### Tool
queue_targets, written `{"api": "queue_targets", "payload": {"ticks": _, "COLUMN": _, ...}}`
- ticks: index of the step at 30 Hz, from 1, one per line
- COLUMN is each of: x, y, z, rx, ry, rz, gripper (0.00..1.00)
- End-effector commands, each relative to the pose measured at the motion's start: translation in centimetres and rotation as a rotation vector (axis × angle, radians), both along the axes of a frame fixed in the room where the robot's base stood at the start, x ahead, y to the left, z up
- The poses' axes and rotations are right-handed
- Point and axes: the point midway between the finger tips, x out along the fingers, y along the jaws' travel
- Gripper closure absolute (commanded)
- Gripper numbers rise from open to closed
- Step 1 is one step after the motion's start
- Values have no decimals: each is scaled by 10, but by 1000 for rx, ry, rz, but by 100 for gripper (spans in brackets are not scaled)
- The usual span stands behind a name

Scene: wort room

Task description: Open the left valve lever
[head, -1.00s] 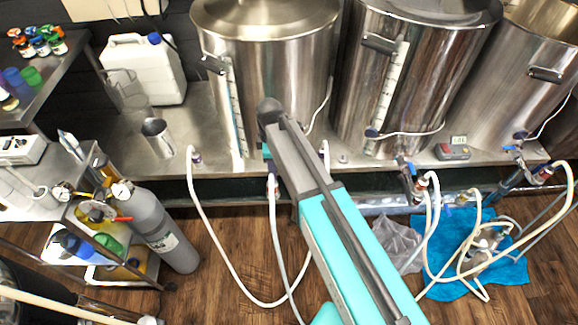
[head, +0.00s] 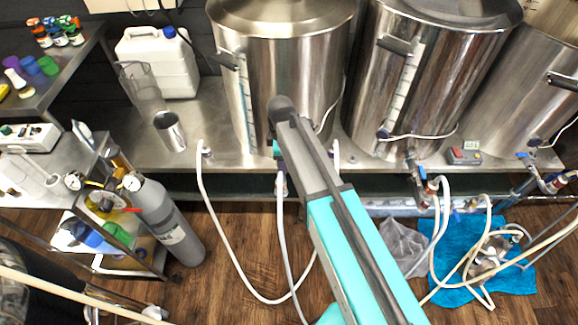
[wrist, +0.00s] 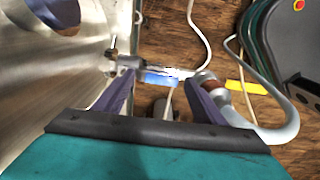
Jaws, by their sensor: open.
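The left valve sits low on the front of the left steel kettle (head: 290,80). My arm covers most of it in the head view. In the wrist view the blue valve lever (wrist: 158,80) shows between the two fingers of my gripper (wrist: 160,86). The gripper is open, with one finger on each side of the lever, and I cannot tell whether either touches it. The valve's metal body (wrist: 150,69) runs from the kettle wall to a hose fitting (wrist: 203,78) on the right. The fingertips are hidden in the head view.
The middle kettle (head: 425,80) and another kettle stand to the right, with blue-handled valves and white hoses. A grey gas cylinder (head: 168,220) stands at left by a cart. Hoses lie on a blue cloth (head: 512,278) at right. Some wooden floor (head: 235,260) is clear.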

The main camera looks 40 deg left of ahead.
Motion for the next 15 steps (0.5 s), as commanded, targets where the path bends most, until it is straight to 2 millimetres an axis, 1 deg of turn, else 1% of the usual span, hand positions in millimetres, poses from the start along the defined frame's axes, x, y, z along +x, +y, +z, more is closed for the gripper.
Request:
{"api": "queue_targets", "payload": {"ticks": 4, "x": -1, "y": 0, "z": 1, "rx": -1, "ry": 2, "rz": -1, "gripper": 36}}
{"api": "queue_targets", "payload": {"ticks": 8, "x": -1, "y": 0, "z": 6, "rx": -1, "ry": 2, "rz": -1, "gripper": 36}}
{"api": "queue_targets", "payload": {"ticks": 11, "x": -1, "y": 0, "z": 14, "rx": 0, "ry": 1, "rz": -1, "gripper": 36}}
{"api": "queue_targets", "payload": {"ticks": 15, "x": -1, "y": 0, "z": 29, "rx": 0, "ry": 1, "rz": -1, "gripper": 36}}
